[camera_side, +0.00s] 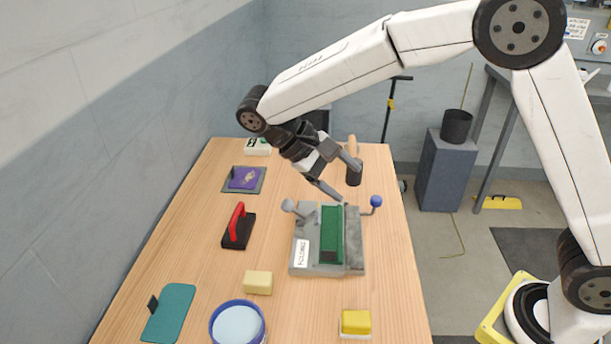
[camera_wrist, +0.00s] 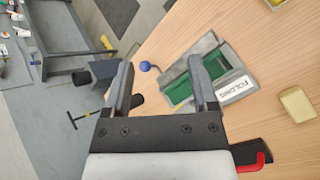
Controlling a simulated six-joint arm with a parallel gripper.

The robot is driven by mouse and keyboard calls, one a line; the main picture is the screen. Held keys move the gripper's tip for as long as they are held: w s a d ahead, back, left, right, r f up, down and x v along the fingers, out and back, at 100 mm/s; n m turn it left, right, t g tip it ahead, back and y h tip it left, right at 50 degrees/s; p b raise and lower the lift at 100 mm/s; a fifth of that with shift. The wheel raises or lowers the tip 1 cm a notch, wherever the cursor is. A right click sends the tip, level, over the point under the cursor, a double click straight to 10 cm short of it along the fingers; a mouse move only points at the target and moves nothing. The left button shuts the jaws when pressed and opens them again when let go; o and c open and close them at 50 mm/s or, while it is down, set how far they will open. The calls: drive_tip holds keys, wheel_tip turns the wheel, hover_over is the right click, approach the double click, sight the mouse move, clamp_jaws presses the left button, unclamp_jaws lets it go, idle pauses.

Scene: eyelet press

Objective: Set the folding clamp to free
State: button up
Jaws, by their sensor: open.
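The folding clamp (camera_side: 354,250) is a grey block on the wooden table, with a label reading "FOLDING" (camera_side: 302,253) and a long green plate (camera_side: 332,235) on top. A blue ball knob (camera_side: 376,201) sticks out at its right and a grey ball knob (camera_side: 288,205) at its left. My gripper (camera_side: 349,182) is open and empty, above the clamp's far end. In the wrist view the clamp's green plate (camera_wrist: 180,91) is partly hidden by one finger of my gripper (camera_wrist: 161,66). The blue knob (camera_wrist: 145,66) shows between the fingers, apart from them.
A wooden-handled tool (camera_side: 354,170) stands behind the clamp. A red-handled black block (camera_side: 238,227) and a pale yellow block (camera_side: 258,283) lie to its left. A blue-rimmed bowl (camera_side: 238,323) and a yellow block (camera_side: 356,321) are nearer the front. Bare table lies between.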

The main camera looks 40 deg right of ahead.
drive_tip(key=shift+d+f, duration=0.1)
drive_tip(key=shift+d, duration=0.05)
drive_tip(key=c, duration=0.7)
drive_tip(key=shift+w+d+f+y, duration=0.1)
drive_tip(key=shift+f+y, duration=0.1)
drive_tip(key=shift+y, duration=0.3)
clamp_jaws()
drive_tip(key=w+d+f+m+t+y, duration=0.1)
drive_tip(key=w+d+m+t+y, duration=0.4)
drive_tip(key=w+d+t+y, duration=0.2)
drive_tip(key=shift+w+d+f+t+y, duration=0.35)
drive_tip(key=shift+w+t+y, duration=0.35)
drive_tip(key=shift+y, duration=0.5)
